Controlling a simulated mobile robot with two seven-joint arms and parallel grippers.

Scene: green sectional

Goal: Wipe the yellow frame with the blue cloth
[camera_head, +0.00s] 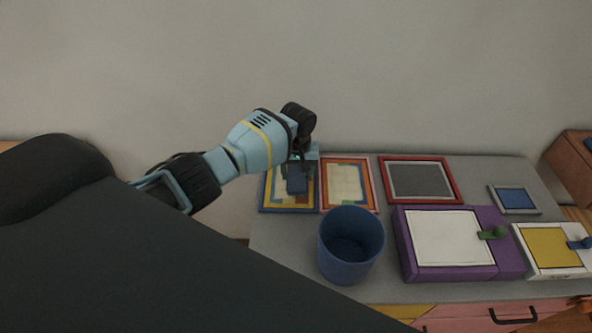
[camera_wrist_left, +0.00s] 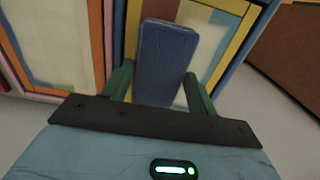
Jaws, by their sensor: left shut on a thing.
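The yellow frame (camera_head: 271,193) lies at the left end of the grey tabletop, with a coloured inner border and a pale centre. My left gripper (camera_head: 302,161) is above it, shut on the blue cloth (camera_head: 297,179), a dark blue block-like piece. In the left wrist view the cloth (camera_wrist_left: 166,62) sits between the green fingers and covers part of the yellow frame (camera_wrist_left: 240,42). I cannot tell whether the cloth touches the frame. My right gripper is not in view.
An orange-red frame (camera_head: 374,192) lies beside the yellow one on the right. A blue bin (camera_head: 350,262) stands in front. A red frame (camera_head: 455,181), a purple box (camera_head: 511,262) and a small grey frame (camera_head: 536,209) lie farther right. A wall rises behind.

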